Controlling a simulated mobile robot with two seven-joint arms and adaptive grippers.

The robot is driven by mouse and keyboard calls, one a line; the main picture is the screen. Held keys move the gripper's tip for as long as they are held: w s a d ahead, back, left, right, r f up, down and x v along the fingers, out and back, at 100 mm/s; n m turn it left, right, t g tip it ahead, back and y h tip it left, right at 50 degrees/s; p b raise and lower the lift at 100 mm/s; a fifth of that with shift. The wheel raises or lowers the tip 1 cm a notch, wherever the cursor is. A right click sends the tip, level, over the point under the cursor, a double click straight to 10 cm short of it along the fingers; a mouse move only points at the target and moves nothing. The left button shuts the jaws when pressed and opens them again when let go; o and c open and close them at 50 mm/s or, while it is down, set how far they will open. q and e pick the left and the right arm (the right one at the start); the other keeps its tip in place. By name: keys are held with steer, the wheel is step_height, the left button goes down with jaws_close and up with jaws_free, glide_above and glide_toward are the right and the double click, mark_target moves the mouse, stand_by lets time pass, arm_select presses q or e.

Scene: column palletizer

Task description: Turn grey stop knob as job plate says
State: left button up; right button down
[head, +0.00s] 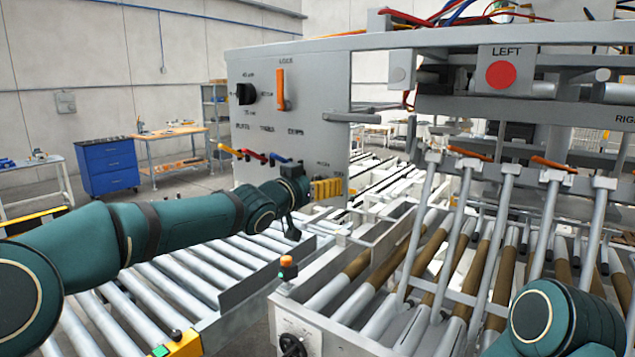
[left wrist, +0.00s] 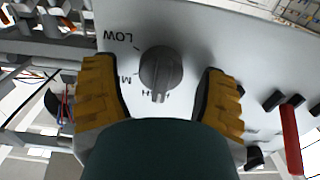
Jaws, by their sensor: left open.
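In the left wrist view a round grey knob (left wrist: 160,66) with a raised pointer sits on the light grey panel. Labels LOW and part of MID show beside it, and a partly covered label starting with H lies below. The pointer faces down in the picture, towards that H label. My left gripper (left wrist: 161,72) is open, with one yellow finger on each side of the knob and gaps to both. In the head view my left gripper (head: 327,188) is at the panel's lower right and hides the knob. My right gripper is out of view. I cannot make out a job plate.
The panel (head: 300,100) also carries a black dial (head: 246,94), an orange lock lever (head: 281,89) and small coloured levers (head: 255,156). A red lever (left wrist: 291,138) shows beside the right finger. Roller conveyors (head: 170,285) run below my left arm. A LEFT sign has a red disc (head: 500,75).

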arm_select(q)
steer(key=c, duration=1.2)
steer(key=shift+m, duration=0.4)
steer(key=m, duration=0.4)
steer(key=shift+s+d+m+b, duration=0.1)
steer(key=shift+s+m+b, duration=0.05)
steer(key=shift+m+b, duration=0.2)
steer(key=m+b, duration=0.1)
steer(key=m, duration=0.5)
steer(key=shift+m, duration=0.25)
steer(key=o, duration=1.2)
